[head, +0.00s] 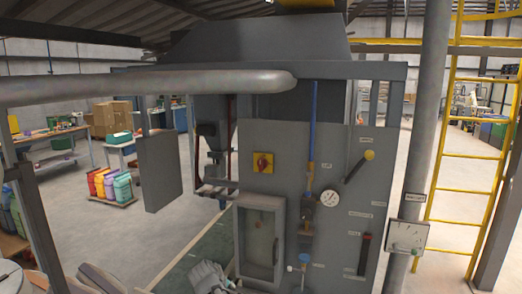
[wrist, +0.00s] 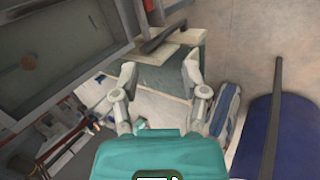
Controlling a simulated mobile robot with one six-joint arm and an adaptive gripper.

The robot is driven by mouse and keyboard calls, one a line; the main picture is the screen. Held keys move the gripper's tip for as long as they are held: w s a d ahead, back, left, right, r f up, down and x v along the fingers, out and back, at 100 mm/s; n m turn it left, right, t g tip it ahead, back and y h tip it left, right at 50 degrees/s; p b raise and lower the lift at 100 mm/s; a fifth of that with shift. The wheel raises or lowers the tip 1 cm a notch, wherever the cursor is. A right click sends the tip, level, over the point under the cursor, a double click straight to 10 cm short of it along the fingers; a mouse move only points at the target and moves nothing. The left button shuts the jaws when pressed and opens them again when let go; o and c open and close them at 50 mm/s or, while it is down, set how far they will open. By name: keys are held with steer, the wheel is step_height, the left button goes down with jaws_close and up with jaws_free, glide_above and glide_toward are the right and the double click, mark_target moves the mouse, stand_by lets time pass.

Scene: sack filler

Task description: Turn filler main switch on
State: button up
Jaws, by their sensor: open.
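The main switch, a red rotary knob on a yellow square plate (head: 263,162), is on the upper left of the grey filler panel (head: 300,147) in the head view. The knob's setting is too small to read. My gripper (wrist: 160,82) shows in the wrist view with its two grey fingers apart and nothing between them. It points at a pale box-like block (wrist: 160,77) below. The switch cannot be made out in the wrist view. A light grey jointed shape (head: 210,275) low in the head view, below and left of the switch, may be my gripper.
A thick grey pipe (head: 150,88) crosses in front at upper left. A hanging grey box (head: 160,171) is left of the switch. A blue cylinder (wrist: 282,140) stands right in the wrist view.

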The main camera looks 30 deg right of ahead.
steer(key=w+d+r+n+t+h+p, duration=0.2)
steer(key=w+d+r+n+h+p, duration=0.25)
steer(key=r, duration=0.45)
steer(key=w+d+r+n+t+h+p, duration=0.1)
steer(key=w+d+r+n+p, duration=0.35)
steer(key=d+r, duration=0.4)
steer(key=n+t+h+p, duration=0.3)
steer(key=n+t+p, duration=0.2)
steer(key=n+p, duration=0.45)
glide_toward(260, 160)
steer(key=s+a+n+b, duration=0.1)
steer(key=s+a+n, duration=0.1)
steer(key=shift+r+m+y, duration=0.25)
steer(key=shift+w+d, duration=0.1)
steer(key=x, duration=1.3)
steer(key=shift+w+d, duration=0.25)
steer(key=shift+c, duration=0.2)
steer(key=shift+s+a, duration=0.1)
steer(key=shift+s, duration=0.05)
jaws_close()
